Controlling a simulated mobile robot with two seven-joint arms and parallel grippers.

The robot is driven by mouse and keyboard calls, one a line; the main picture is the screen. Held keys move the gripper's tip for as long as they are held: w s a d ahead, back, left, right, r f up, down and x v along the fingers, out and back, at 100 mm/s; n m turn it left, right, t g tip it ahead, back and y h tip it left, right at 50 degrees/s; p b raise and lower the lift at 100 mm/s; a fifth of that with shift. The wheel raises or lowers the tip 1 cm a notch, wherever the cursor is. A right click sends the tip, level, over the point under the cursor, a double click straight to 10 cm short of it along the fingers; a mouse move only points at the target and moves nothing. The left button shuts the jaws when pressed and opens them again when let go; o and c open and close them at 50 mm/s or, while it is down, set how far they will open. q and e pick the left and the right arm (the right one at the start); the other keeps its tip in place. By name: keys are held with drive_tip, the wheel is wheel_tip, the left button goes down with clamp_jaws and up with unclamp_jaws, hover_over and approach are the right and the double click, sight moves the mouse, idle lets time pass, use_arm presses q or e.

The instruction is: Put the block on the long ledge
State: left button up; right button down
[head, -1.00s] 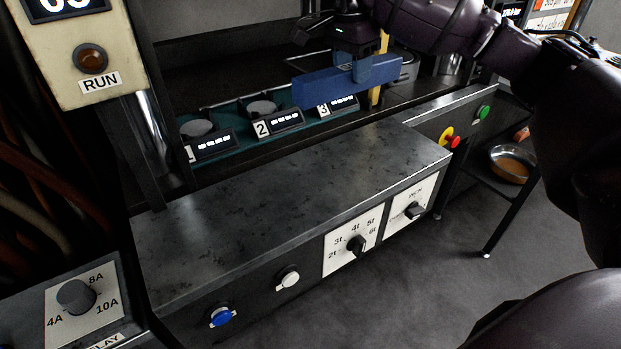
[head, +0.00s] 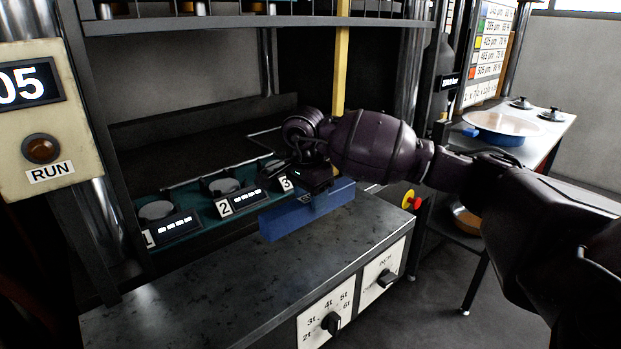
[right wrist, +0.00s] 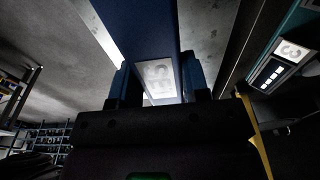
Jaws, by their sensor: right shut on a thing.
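The block (head: 283,220) is a long blue bar. My right gripper (head: 318,196) is shut on it and holds it level, above the back part of the long grey steel ledge (head: 225,285) in the head view. A gap seems to lie between the block and the ledge, but its height is hard to judge. In the right wrist view the block (right wrist: 140,28) sits between the two blue fingers (right wrist: 158,82), and a pale label shows on it. The gripper hides part of the block. My left gripper is not in view.
Several numbered stations stand behind the ledge, including station 2 (head: 222,187). A yellow upright bar (head: 341,70) rises behind my right arm. The ledge top is otherwise clear.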

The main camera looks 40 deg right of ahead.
sight(308, 198)
drive_tip(key=shift+f, duration=1.7)
drive_tip(key=shift+f+b, duration=0.3)
drive_tip(key=shift+f, duration=1.35)
drive_tip(key=shift+f, duration=0.1)
drive_tip(key=c, duration=0.6)
unclamp_jaws()
drive_tip(key=shift+f, duration=0.15)
drive_tip(key=r, duration=0.3)
drive_tip(key=a+r, duration=0.1)
drive_tip(key=r, duration=0.3)
drive_tip(key=r+p, duration=0.1)
drive_tip(key=r, duration=0.3)
drive_tip(key=shift+s+a, duration=0.1)
drive_tip(key=shift+a, duration=0.05)
drive_tip(key=shift+a+r, duration=0.1)
drive_tip(key=shift+r, duration=0.45)
